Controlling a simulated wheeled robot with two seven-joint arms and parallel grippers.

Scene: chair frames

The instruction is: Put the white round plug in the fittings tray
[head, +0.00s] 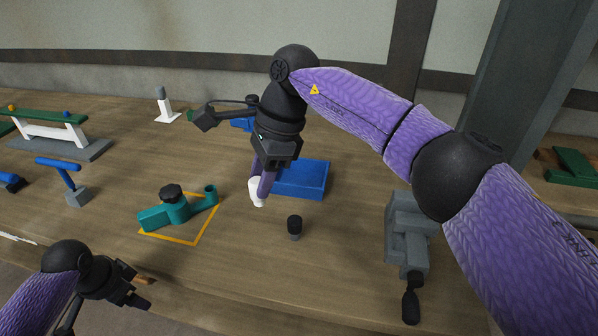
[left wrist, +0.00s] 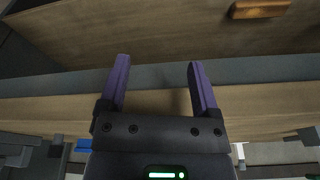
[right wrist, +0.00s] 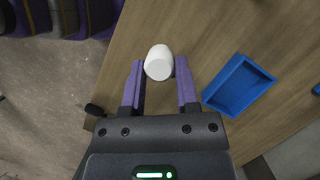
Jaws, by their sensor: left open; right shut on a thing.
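The white round plug (head: 257,191) is between the fingers of my right gripper (head: 262,180), above the bench. In the right wrist view the plug (right wrist: 158,62) sits at the fingertips, and the gripper (right wrist: 160,75) is shut on it. The blue tray (head: 304,179), likely the fittings tray, lies just right of and behind the plug in the head view. It also shows in the right wrist view (right wrist: 228,97) and looks empty there. My left gripper (left wrist: 158,78) is open and empty by the bench's front edge; the head view shows it at the lower left (head: 135,283).
A teal clamp part (head: 176,209) stands in a yellow outlined square left of the plug. A small black-topped peg (head: 294,225) stands in front of the tray. A grey vise (head: 408,238) is at the right. A blue-handled tool (head: 67,178) stands at the left.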

